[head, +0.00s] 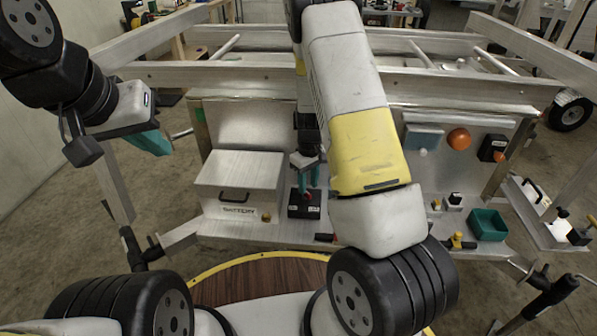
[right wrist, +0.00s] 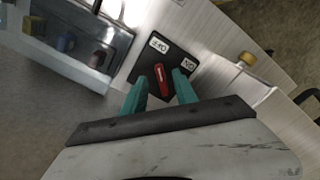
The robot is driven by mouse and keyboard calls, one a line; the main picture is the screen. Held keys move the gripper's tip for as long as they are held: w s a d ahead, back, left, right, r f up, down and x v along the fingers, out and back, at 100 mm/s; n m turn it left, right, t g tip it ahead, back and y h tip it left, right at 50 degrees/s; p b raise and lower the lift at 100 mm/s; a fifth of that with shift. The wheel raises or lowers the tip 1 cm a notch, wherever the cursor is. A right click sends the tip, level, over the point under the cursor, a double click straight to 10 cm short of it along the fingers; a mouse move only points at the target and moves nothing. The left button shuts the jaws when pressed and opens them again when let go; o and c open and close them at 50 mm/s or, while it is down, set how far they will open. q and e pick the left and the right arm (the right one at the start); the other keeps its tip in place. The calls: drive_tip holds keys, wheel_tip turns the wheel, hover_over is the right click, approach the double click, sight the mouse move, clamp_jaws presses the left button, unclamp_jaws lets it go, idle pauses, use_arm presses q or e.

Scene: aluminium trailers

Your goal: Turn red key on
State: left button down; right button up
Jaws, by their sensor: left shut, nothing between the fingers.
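The red key (right wrist: 162,79) sits on a black switch box (right wrist: 138,67) with white labels that look like OFF and ON. In the right wrist view its upper end points roughly toward the OFF label (right wrist: 159,45); the ON label (right wrist: 188,63) is to its right. The box also shows in the head view (head: 304,211). My right gripper (head: 310,183) is over the box, its teal fingers (right wrist: 160,94) apart on either side of the key. I cannot tell whether they touch it. My left gripper (head: 155,143) is shut and empty, far left of the box.
A metal box with a handle (head: 238,186) stands left of the switch box. A teal bin (head: 487,225) and an orange round light (head: 458,139) are on the right. The aluminium trailer frame (head: 200,75) runs behind. A round wooden table top (head: 265,280) is in front.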

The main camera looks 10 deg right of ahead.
sight(308, 193)
drive_tip(key=shift+f, duration=1.6)
clamp_jaws()
